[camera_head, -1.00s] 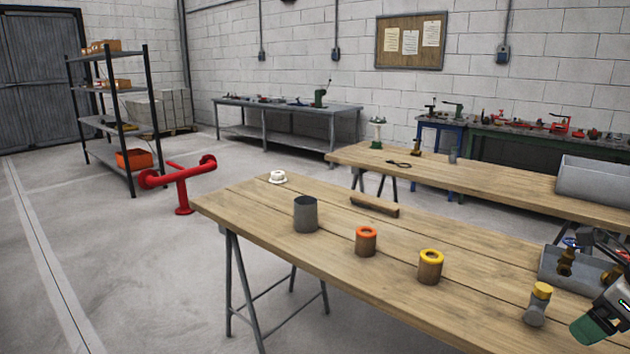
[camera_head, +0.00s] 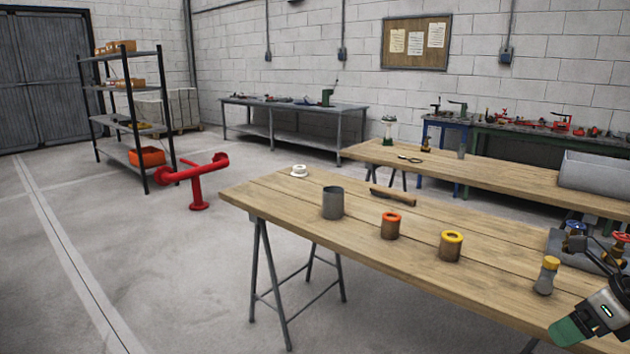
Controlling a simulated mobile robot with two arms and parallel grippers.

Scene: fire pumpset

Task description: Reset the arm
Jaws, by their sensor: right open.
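My right gripper (camera_head: 607,250) is at the right edge of the head view, above the right end of the near wooden table (camera_head: 330,222). Its dark fingers are open, and I see nothing held between them. They overlap the brass valve with a red handwheel (camera_head: 620,238) in the picture; whether they touch it I cannot tell. A grey fitting with a yellow cap (camera_head: 547,275) stands on the table left of my gripper. My left gripper is out of view.
On the near table stand a grey cup (camera_head: 333,203), an orange-rimmed cylinder (camera_head: 390,226), a yellow-rimmed cylinder (camera_head: 451,246), a white tape roll (camera_head: 299,171) and a wooden-handled tool (camera_head: 393,196). A red pipe stand (camera_head: 197,178) is on the floor. Floor at left is clear.

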